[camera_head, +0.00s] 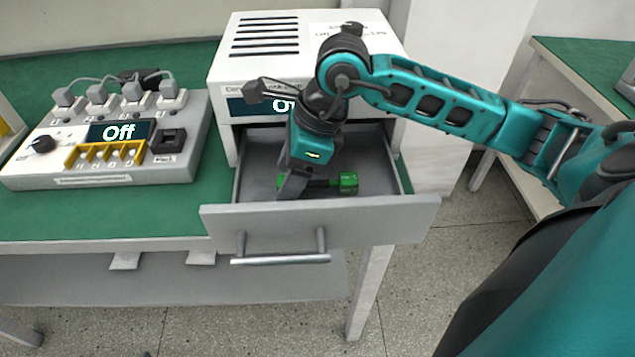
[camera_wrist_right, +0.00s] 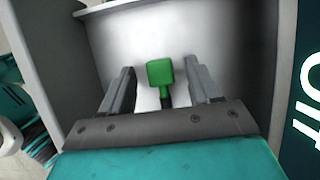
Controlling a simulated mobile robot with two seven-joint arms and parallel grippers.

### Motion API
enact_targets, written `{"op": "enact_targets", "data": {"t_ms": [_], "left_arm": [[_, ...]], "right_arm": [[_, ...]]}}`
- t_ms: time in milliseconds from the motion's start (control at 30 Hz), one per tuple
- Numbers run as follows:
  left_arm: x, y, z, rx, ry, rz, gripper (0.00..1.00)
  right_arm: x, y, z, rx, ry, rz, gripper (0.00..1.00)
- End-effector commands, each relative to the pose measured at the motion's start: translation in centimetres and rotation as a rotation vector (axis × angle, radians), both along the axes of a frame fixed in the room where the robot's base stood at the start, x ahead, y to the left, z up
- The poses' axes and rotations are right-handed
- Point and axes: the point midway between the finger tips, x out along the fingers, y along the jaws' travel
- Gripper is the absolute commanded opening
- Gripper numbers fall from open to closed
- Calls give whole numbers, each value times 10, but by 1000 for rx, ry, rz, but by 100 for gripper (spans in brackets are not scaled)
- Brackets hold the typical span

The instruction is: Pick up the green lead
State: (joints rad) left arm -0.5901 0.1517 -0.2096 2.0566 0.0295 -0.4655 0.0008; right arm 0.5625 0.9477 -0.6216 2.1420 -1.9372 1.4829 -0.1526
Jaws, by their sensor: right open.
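The green lead (camera_head: 348,182) lies in the open drawer (camera_head: 322,222). Its green end shows to the right of my gripper, and a dark section runs left behind the gripper. In the right wrist view the green lead (camera_wrist_right: 160,73) sits between the two fingers, with its dark part pointing toward the gripper base. My right gripper (camera_head: 290,190) is down inside the drawer, over the lead. In the right wrist view the right gripper (camera_wrist_right: 162,85) is open, with a gap between each finger and the lead. My left gripper is not in view.
The drawer belongs to a white cabinet (camera_head: 290,56) with a display. A grey power unit (camera_head: 120,172) reading Off, with several plugs, stands left on the green table (camera_head: 100,218). The drawer walls stand close around my right gripper. Open floor (camera_head: 440,270) lies to the right.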

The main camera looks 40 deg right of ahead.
Motion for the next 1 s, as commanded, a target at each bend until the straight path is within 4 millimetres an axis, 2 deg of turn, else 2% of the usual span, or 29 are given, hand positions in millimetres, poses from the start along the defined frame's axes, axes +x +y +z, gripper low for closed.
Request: {"op": "enact_targets", "data": {"t_ms": [267, 900, 1000], "left_arm": [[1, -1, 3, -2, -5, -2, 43], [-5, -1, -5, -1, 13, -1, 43], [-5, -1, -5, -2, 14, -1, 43]], "right_arm": [[1, 1, -4, -1, -2, -1, 62], [1, 1, -3, 0, -2, -1, 1], [1, 1, -3, 0, -2, 0, 0]]}}
